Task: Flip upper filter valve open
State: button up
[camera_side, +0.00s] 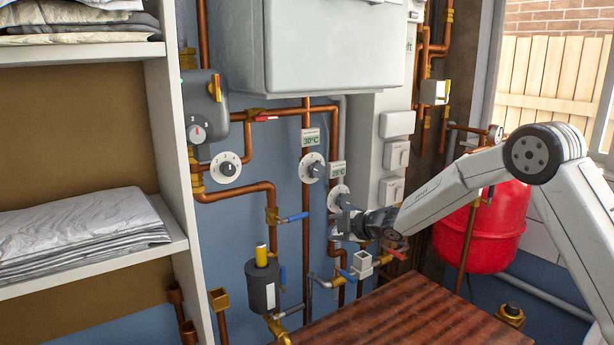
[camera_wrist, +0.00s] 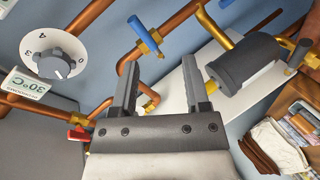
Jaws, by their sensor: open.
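The dark grey filter (camera_side: 263,290) with its yellow top hangs on the wall pipes; it also shows in the wrist view (camera_wrist: 243,66). Above it, a blue lever (camera_side: 295,218) sticks out to the right from a brass valve (camera_side: 272,216) on a vertical copper pipe. A blue lever also shows in the wrist view (camera_wrist: 146,36), beyond the fingertips. Another blue lever (camera_side: 283,276) is beside the filter. I cannot tell for sure which is the upper filter valve. My gripper (camera_side: 338,218) is open and empty, right of the higher blue lever; its two fingers (camera_wrist: 163,68) show in the wrist view.
Dials (camera_side: 228,169) and copper pipes crowd the wall around my gripper. A red tank (camera_side: 480,235) stands at the right and a wooden top (camera_side: 410,318) lies below. Shelves with folded cloth (camera_side: 80,230) are at the left.

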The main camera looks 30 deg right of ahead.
jog(key=s+a+f+m+g+h, duration=0.1)
jog(key=s+m, duration=0.4)
jog(key=s, duration=0.5)
jog(key=s+f+m+g+h, duration=0.2)
jog(key=s+m+g, duration=0.3)
jog(key=s, duration=0.5)
jog(key=shift+s+a+f+m+g, duration=0.2)
jog(key=shift+a+f+m+g, duration=0.15)
jog(key=shift+f, duration=0.3)
jog(key=shift+a, duration=0.1)
jog(key=s+f+m+g, duration=0.1)
jog(key=s, duration=0.4)
jog(key=s+a+m+g, duration=0.1)
jog(key=s+m, duration=0.1)
jog(key=s, duration=0.3)
jog(key=s+a+f+m+g, duration=0.1)
jog(key=s+g, duration=0.1)
jog(key=s, duration=0.3)
jog(key=shift+a+f+m+y, duration=0.25)
jog(key=shift+f+y, duration=0.05)
jog(key=shift+f, duration=0.05)
jog(key=n+t, duration=1.6)
send_near(298, 217)
jog(key=w+f, duration=0.2)
jog(key=shift+w+d+r+n+t, duration=0.15)
jog(key=shift+w+n+t, duration=0.15)
jog(key=shift+n+t, duration=0.2)
jog(key=shift+w+d+r+n+t, duration=0.15)
jog(key=shift+w+n+t, duration=0.2)
jog(key=shift+n, duration=0.15)
